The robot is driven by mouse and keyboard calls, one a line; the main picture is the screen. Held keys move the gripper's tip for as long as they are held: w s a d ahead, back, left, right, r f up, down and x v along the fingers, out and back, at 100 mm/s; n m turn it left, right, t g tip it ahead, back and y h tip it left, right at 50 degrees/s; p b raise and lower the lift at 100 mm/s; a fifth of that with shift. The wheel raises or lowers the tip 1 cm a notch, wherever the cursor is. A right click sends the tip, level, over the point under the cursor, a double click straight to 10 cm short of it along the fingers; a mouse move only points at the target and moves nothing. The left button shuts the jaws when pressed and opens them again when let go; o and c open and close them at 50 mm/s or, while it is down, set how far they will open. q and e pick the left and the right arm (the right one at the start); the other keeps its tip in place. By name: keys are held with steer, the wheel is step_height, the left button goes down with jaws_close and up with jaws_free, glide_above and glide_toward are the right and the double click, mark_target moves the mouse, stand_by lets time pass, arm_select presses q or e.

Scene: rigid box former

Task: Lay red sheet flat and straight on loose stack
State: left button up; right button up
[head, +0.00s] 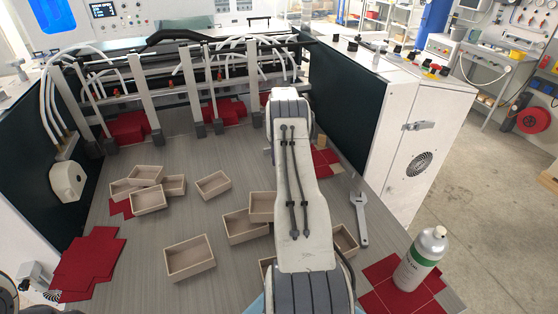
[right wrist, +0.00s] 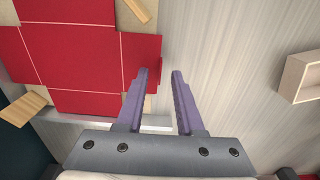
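In the right wrist view a red sheet (right wrist: 75,60) with pale fold lines lies flat at the left. My right gripper (right wrist: 160,72) is open above its right flap. The left finger overlaps the flap, and the flap's edge runs between the fingers; nothing is clamped. In the head view my right arm hides its gripper and part of a red sheet (head: 323,162). Red sheets lie in an uneven loose stack (head: 88,264) at the front left. More red sheets lie at the front right (head: 385,285) and under the frame (head: 126,128). My left gripper is not in view.
Several open tan boxes (head: 190,258) lie about the grey table. A wrench (head: 360,218) and a spray bottle (head: 421,258) are at the right. Tan wood pieces (right wrist: 22,108) border the sheet near my gripper. A frame with posts and hoses (head: 190,88) spans the back.

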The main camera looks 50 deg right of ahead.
step_height(320, 180, up, 10)
steer(key=b, duration=0.2)
